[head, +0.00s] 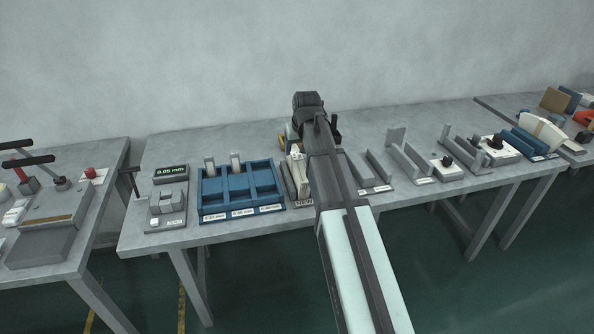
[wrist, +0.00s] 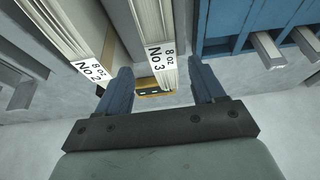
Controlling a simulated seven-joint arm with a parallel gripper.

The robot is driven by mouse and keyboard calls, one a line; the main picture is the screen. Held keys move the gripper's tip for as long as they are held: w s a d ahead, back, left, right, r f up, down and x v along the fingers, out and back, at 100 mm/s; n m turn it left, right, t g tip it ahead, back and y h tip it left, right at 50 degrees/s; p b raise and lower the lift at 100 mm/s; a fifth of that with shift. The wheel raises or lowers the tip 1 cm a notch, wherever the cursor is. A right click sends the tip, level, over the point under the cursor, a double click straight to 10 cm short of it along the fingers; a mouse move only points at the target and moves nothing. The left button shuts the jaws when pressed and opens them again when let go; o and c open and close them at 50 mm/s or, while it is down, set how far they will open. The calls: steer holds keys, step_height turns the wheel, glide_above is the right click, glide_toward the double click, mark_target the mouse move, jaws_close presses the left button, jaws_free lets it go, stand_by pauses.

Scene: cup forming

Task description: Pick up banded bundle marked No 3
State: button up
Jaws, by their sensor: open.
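The bundle marked "8 oz No 3" (wrist: 151,28) is a pale stack with a white label, upright in the upper middle of the wrist view. The bundle marked "No 2" (wrist: 75,27) stands to its left, partly cut off by the frame. My gripper (wrist: 159,72) is open, with one blue finger on each side of the No 3 bundle's labelled end. I cannot tell how deep the fingers reach, and no contact shows. In the head view pale bundles (head: 298,172) show just left of my arm, which hides my fingers.
A blue compartment tray (head: 240,189) with grey pieces stands left of the bundles; it also shows in the wrist view (wrist: 222,25). A yellow object (wrist: 155,88) lies between my fingers, beyond the No 3 label. Grey fixtures (head: 408,158) stand to the right.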

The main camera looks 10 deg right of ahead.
mark_target(297, 156)
steer(key=shift+s+a+x, duration=0.1)
steer(key=shift+x, duration=1.6)
steer(key=shift+s+a+x, duration=0.1)
steer(key=shift+s+x, duration=0.05)
steer(key=shift+x, duration=1.55)
steer(key=shift+f, duration=0.1)
jaws_close()
